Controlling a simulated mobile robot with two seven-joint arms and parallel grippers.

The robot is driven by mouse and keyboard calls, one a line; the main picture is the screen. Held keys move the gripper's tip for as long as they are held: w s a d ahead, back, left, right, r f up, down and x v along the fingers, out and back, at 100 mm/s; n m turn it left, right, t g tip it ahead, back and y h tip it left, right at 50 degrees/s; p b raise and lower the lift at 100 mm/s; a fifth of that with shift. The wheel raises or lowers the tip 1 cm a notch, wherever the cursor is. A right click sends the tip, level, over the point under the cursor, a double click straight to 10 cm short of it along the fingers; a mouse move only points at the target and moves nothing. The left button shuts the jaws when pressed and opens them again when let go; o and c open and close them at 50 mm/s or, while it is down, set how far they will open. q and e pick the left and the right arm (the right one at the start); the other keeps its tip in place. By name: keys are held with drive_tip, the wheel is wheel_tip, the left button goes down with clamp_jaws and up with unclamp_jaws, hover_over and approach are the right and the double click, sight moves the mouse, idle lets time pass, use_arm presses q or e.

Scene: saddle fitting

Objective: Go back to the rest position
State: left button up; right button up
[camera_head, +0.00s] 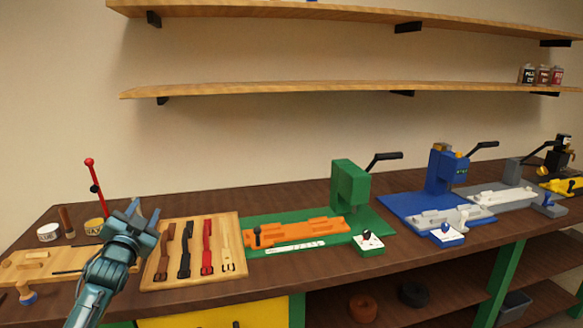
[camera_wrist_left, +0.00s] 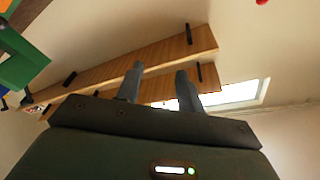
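My left gripper (camera_head: 143,212) is raised over the left part of the workbench (camera_head: 335,271), between the light wooden board and the strap board. Its two fingers point up and stand apart with nothing between them. In the left wrist view the fingers (camera_wrist_left: 158,85) are also apart and empty, against the wall, the shelves and a bright window. My right gripper is in neither view.
A wooden board with several straps (camera_head: 207,249) lies beside my left arm. A red-knobbed lever (camera_head: 94,189) stands behind it. Green (camera_head: 349,190) and blue (camera_head: 440,172) presses stand to the right. Wall shelves (camera_head: 300,90) hang above.

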use_arm(q)
drive_tip(key=s+d+f+n+g+h, duration=0.1)
drive_tip(key=s+d+f+g, duration=0.15)
drive_tip(key=s+f, duration=0.35)
drive_tip(key=s+d+f+n+g+h, duration=0.1)
drive_tip(key=s+d+f, duration=0.25)
drive_tip(key=f, duration=0.55)
drive_tip(key=s+d+f+n+g, duration=0.1)
drive_tip(key=s+d+f+g, duration=0.1)
drive_tip(key=s+d+f, duration=0.35)
drive_tip(key=s+d+f+g+h, duration=0.1)
drive_tip(key=s+d+f, duration=0.2)
drive_tip(key=s, duration=0.5)
drive_tip(key=s+d+f+g+h, duration=0.1)
drive_tip(key=s+d+f, duration=0.2)
drive_tip(key=s, duration=0.5)
drive_tip(key=s+d+f+g, duration=0.1)
drive_tip(key=s+d+f, duration=0.2)
drive_tip(key=s, duration=0.5)
drive_tip(key=shift+s+f+n+h, duration=0.25)
drive_tip(key=shift+f+n+h, duration=0.05)
drive_tip(key=shift+n+h, duration=0.1)
drive_tip(key=shift+g, duration=0.25)
